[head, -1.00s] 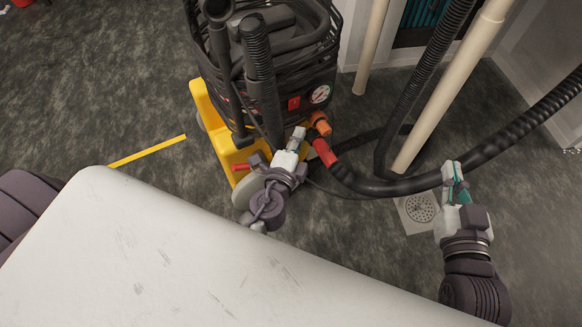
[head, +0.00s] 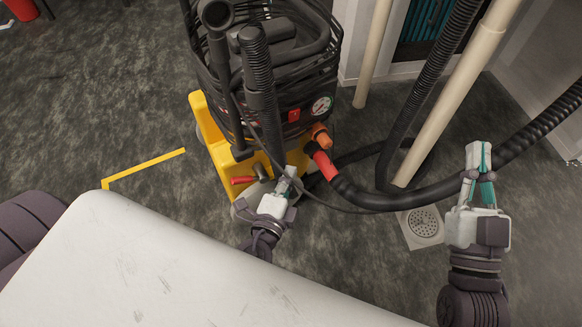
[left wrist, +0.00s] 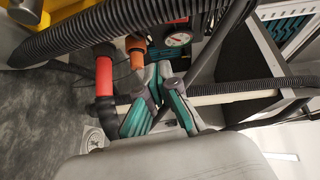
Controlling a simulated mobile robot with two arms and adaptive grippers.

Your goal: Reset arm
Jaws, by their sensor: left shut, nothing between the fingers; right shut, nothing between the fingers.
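My left gripper (head: 287,183) is shut and empty, in front of the yellow base of the extraction machine (head: 205,128). It overlaps the base in the head view, and I cannot tell whether it touches. Its teal-padded fingers also show closed together in the left wrist view (left wrist: 158,82). My right gripper (head: 478,163) is shut and empty at the right, pointing up the picture. Its fingers overlap the thick black hose (head: 375,196) in the head view; contact is unclear.
The hose's red cuff (head: 325,164) sits by an orange fitting (head: 319,135) on the machine. A beige pipe (head: 452,100) and a black corrugated hose (head: 425,75) rise at right. A floor drain (head: 422,222) lies between the grippers. Open floor lies at left.

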